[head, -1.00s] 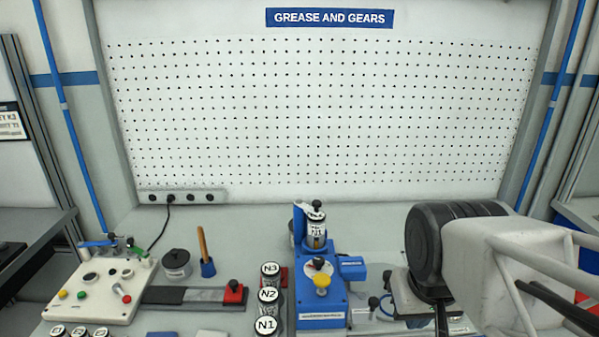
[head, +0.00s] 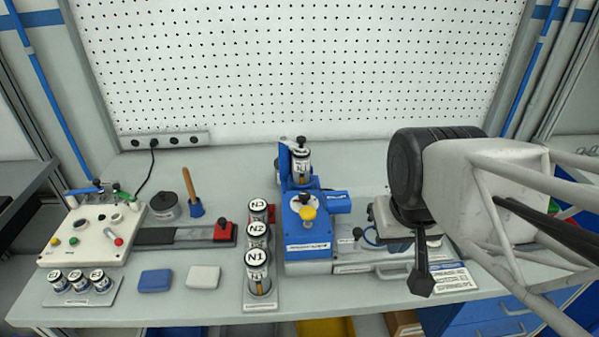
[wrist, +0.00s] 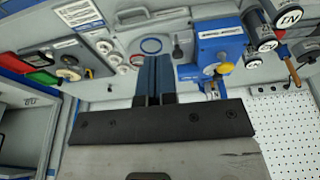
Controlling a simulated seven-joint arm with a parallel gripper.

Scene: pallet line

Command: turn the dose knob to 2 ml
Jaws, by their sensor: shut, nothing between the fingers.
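A blue dosing machine (head: 309,235) stands on the bench, right of the middle, with a canister (head: 301,165) upright in it. A yellow knob (head: 308,213) and a dark knob on a pale disc (head: 304,199) sit on its top. I cannot tell which is the dose knob, and no ml marks are readable. The wrist view also shows the machine (wrist: 217,45) and the yellow knob (wrist: 224,68). My gripper (head: 421,283) points down at the right, clear of the machine. Its fingers (wrist: 153,75) are together and empty.
Canisters N1, N2 and N3 (head: 258,258) stand in a rack left of the machine. A grey device (head: 392,222) lies behind my gripper. A control box (head: 92,233), small jars (head: 76,281), and blue (head: 155,280) and white (head: 203,277) pads are at the left.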

